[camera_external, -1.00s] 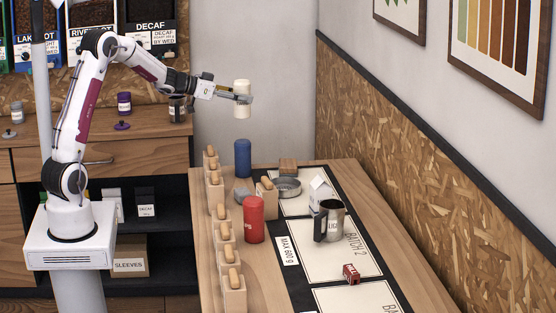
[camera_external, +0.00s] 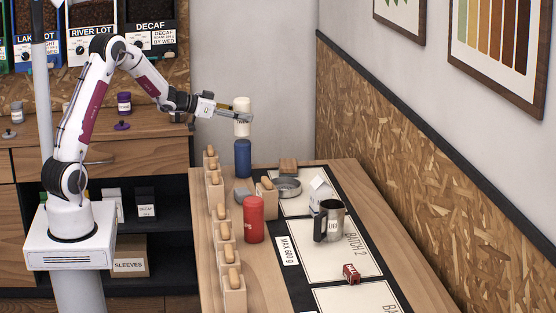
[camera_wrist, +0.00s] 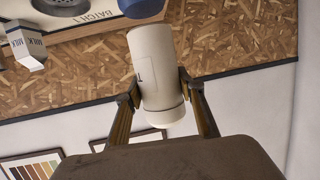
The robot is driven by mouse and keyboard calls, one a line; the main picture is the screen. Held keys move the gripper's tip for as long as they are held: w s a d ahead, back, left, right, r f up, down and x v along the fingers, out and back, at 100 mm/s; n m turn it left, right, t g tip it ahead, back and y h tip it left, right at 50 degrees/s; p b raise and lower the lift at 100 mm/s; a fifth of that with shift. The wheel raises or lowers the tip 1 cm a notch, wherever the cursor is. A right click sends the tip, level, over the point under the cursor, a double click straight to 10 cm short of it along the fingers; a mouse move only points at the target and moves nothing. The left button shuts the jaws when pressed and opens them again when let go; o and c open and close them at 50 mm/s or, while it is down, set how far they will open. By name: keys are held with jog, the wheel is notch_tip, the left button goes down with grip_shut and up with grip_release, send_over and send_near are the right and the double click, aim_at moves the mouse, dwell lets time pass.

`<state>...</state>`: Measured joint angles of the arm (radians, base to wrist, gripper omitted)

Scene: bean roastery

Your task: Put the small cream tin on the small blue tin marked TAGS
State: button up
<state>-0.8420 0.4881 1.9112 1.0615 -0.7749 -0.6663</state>
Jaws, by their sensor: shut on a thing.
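The small cream tin (camera_external: 242,113) is held upright between the fingers of my gripper (camera_external: 246,118), just above the blue tin. In the wrist view the cream tin (camera_wrist: 157,75) sits between the two fingers (camera_wrist: 160,100), with part of a dark letter on its side. The small blue tin (camera_external: 242,160) stands upright on the table's far left part; no marking on it is readable. Its edge shows at the top of the wrist view (camera_wrist: 142,8). Whether the two tins touch, I cannot tell.
A red tin (camera_external: 253,220) stands nearer on the table (camera_external: 270,280). Several wooden-handled holders line the left edge.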

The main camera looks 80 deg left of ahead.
jog(key=shift+f, duration=1.05)
jog(key=shift+f, duration=0.15)
jog(key=o, duration=1.3)
jog(key=shift+s, duration=0.15)
jog(key=v, duration=1.2)
